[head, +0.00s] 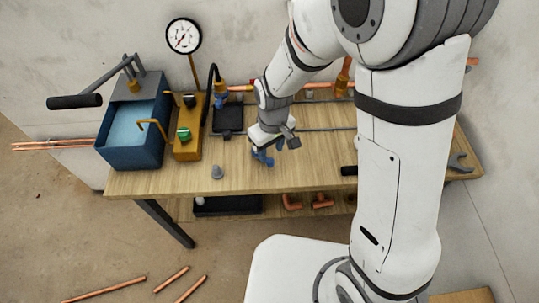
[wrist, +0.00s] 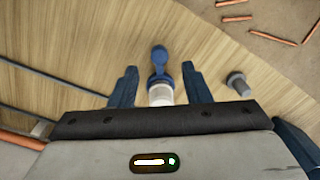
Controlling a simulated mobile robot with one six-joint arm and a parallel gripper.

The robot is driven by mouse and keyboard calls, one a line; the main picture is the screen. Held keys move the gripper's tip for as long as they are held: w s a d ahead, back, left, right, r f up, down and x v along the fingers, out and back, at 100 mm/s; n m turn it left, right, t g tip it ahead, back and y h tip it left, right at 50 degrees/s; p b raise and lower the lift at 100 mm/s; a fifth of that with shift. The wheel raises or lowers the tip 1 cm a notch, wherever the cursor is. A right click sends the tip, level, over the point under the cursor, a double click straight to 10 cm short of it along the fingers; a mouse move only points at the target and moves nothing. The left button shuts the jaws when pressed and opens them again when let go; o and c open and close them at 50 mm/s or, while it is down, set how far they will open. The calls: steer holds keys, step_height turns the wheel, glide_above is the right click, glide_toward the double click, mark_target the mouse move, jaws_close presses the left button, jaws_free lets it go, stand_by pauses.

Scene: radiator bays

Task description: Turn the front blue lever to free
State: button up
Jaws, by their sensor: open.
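A blue lever (wrist: 159,57) with a rounded end shows in the wrist view, on top of a pale cylindrical body (wrist: 160,95). My gripper (wrist: 159,68) is open, with one dark blue finger on each side of the lever and a visible gap on both sides. The lever's rounded end reaches past the fingertips in the picture. In the head view my gripper (head: 266,150) points down over the middle of the bench. Blue parts show under it there, but I cannot tell lever from fingers. Another small blue part (head: 219,101) is by the brass fitting at the back.
A blue water tub (head: 128,137), a yellow pump (head: 187,140) and a gauge (head: 184,36) are at left. Copper pipe runs along the wall. The front bench top is mostly clear.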

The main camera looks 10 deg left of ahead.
mark_target(270, 160)
steer(key=shift+f, duration=2.4)
steer(key=shift+c, duration=0.5)
jaws_close()
